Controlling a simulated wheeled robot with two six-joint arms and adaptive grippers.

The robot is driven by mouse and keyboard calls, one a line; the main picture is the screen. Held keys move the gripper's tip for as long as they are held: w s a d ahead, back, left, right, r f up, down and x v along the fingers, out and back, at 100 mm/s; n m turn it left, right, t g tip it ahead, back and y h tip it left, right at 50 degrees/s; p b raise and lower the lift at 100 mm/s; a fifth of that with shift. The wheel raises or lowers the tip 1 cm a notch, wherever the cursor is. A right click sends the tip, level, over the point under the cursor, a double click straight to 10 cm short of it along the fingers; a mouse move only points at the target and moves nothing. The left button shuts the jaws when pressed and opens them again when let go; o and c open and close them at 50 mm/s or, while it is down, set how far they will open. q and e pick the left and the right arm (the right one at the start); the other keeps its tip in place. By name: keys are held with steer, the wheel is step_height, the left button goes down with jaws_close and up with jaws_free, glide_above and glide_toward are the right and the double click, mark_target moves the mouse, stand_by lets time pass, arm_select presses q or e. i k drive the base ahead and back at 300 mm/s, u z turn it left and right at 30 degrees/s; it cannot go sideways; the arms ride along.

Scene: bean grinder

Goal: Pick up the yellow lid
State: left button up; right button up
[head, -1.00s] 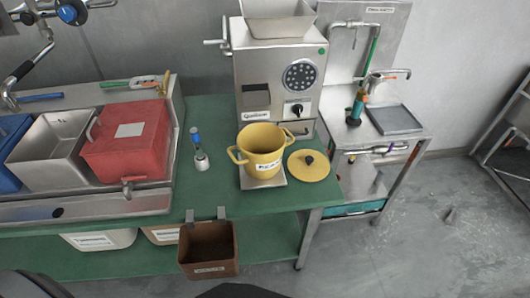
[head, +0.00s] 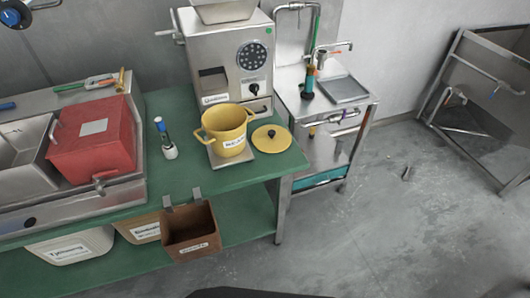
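The yellow lid (head: 271,139) with a dark round knob lies flat on the green table, right of the yellow pot. The yellow pot (head: 226,131) has two handles and a white label; it stands open on a small light plate (head: 217,163) in front of the grinder. Neither of my grippers is in the head view, and nothing touches the lid.
The steel grinder (head: 232,62) stands behind the pot. A red container (head: 92,141) and a small brush-like tool (head: 165,138) are to the left. A brown bin (head: 190,232) hangs on the table's front edge. A steel sink stand (head: 325,110) is at right, with open floor beyond.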

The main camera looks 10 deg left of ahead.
mark_target(267, 138)
steer(key=k, duration=0.85)
steer(key=z, duration=1.05)
steer(key=i, duration=0.75)
steer(key=z, duration=0.65)
steer(key=i, duration=1.05)
steer(key=u, duration=1.1)
steer(key=i, duration=0.65)
steer(key=u, duration=0.8)
